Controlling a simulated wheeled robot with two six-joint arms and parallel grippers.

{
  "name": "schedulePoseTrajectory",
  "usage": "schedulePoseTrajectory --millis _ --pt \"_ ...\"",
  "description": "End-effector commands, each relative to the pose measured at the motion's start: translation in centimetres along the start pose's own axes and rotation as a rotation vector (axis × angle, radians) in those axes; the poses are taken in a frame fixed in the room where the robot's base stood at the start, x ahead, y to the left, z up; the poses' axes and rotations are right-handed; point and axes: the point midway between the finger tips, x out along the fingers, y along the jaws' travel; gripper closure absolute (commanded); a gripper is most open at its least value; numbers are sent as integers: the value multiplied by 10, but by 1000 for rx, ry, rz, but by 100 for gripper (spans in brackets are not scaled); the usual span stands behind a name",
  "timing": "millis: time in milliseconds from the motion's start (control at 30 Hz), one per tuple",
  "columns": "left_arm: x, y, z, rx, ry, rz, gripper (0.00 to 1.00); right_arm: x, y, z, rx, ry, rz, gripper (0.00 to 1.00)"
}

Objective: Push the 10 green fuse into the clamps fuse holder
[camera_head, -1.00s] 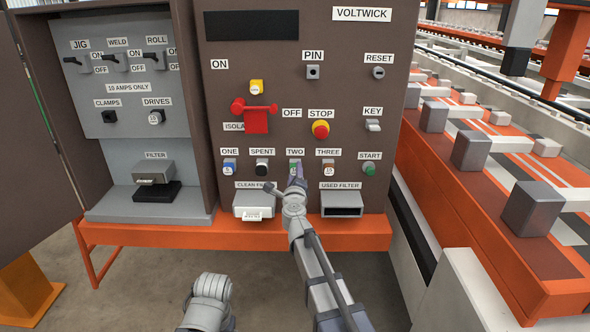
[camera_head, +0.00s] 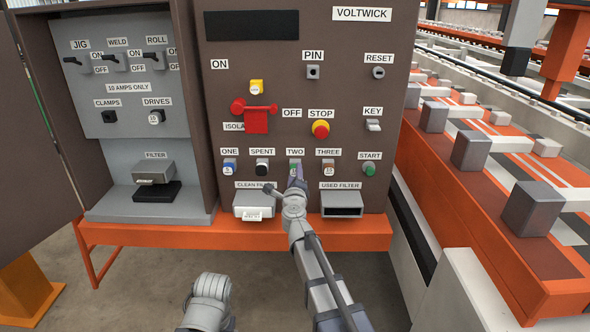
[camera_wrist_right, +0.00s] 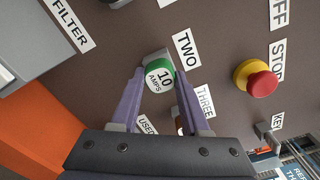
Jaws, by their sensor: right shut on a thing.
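The green fuse (camera_wrist_right: 160,75), marked 10 AMPS, sits in the holder under the TWO label. My right gripper (camera_head: 295,174) is at that holder, and its two fingers are shut on the sides of the fuse in the right wrist view (camera_wrist_right: 160,88). In the head view the fuse (camera_head: 294,164) shows just above the fingertips. The CLAMPS fuse holder (camera_head: 109,117) is a black socket in the open cabinet at left and looks empty. My left arm (camera_head: 209,298) shows at the bottom of the head view, but its gripper fingers cannot be made out.
The DRIVES holder (camera_head: 156,117) holds a fuse beside CLAMPS. Holders ONE (camera_head: 229,166), SPENT (camera_head: 262,166) and THREE (camera_head: 328,167) flank TWO. The red isolator handle (camera_head: 256,118) and the STOP button (camera_head: 321,129) stick out above. The filter trays (camera_head: 342,204) jut out below.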

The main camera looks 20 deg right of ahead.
Motion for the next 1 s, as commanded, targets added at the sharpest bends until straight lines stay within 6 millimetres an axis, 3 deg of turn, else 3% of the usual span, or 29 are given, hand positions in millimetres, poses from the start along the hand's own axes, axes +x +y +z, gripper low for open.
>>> schedulePoseTrajectory --millis 633,1000 --pt "0 0 0 0 0 0 20 -7 0 0 0 0 0 100" --pt "0 0 0 0 0 0 20 -23 0 0 0 0 0 100"
